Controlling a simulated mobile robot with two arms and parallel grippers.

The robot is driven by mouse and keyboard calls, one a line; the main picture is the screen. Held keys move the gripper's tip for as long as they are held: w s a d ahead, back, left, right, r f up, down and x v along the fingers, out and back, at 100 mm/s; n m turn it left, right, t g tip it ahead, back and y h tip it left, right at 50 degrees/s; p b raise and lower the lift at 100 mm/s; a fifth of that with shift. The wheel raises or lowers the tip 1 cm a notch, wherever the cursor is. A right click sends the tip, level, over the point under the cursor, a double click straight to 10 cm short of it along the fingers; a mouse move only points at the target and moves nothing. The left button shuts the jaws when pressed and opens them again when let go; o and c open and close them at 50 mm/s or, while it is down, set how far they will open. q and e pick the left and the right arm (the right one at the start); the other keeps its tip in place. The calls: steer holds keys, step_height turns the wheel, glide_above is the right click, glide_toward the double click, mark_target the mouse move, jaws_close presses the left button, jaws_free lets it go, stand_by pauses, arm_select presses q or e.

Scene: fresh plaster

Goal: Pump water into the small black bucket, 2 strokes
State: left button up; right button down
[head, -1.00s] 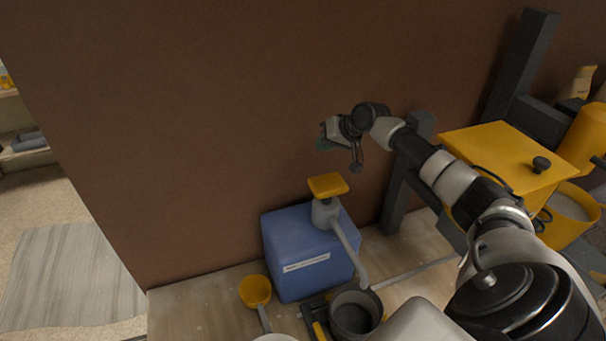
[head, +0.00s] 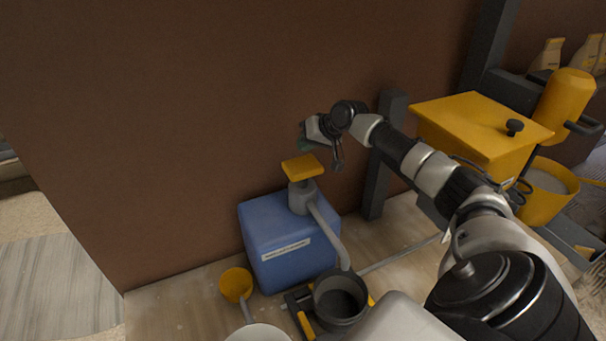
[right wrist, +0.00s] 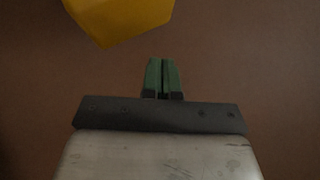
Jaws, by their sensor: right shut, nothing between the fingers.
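The blue water container (head: 290,255) stands against the brown wall, with a grey pump and spout (head: 325,228) on top. The yellow pump plate (head: 301,167) tops the pump and looks raised; it also shows at the upper left of the right wrist view (right wrist: 118,18). The small black bucket (head: 341,303) stands below the spout's end. Its inside is dark, and I cannot tell whether it holds water. My right gripper (head: 304,143) is just above the plate, apart from it. Its green fingertips (right wrist: 163,78) are shut and empty. My left gripper is not in view.
A yellow scoop (head: 237,284) lies left of the bucket. A yellow-handled tool (head: 304,322) lies close beside the bucket. A yellow box (head: 480,128) and a yellow bucket (head: 548,190) stand at the right. The wall is close behind the pump.

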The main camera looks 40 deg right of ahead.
mark_target(309, 165)
steer(key=shift+w+f, duration=0.1)
steer(key=shift+f, duration=1.25)
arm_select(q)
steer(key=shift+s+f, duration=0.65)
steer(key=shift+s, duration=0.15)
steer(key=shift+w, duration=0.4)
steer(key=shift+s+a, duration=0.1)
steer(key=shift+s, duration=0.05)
arm_select(e)
steer(key=shift+f, duration=0.15)
steer(key=shift+f, duration=0.25)
arm_select(q)
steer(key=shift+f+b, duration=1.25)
steer(key=shift+b, duration=0.25)
arm_select(e)
steer(key=shift+a+f, duration=0.15)
steer(key=shift+f, duration=2.4)
steer(key=shift+r, duration=0.1)
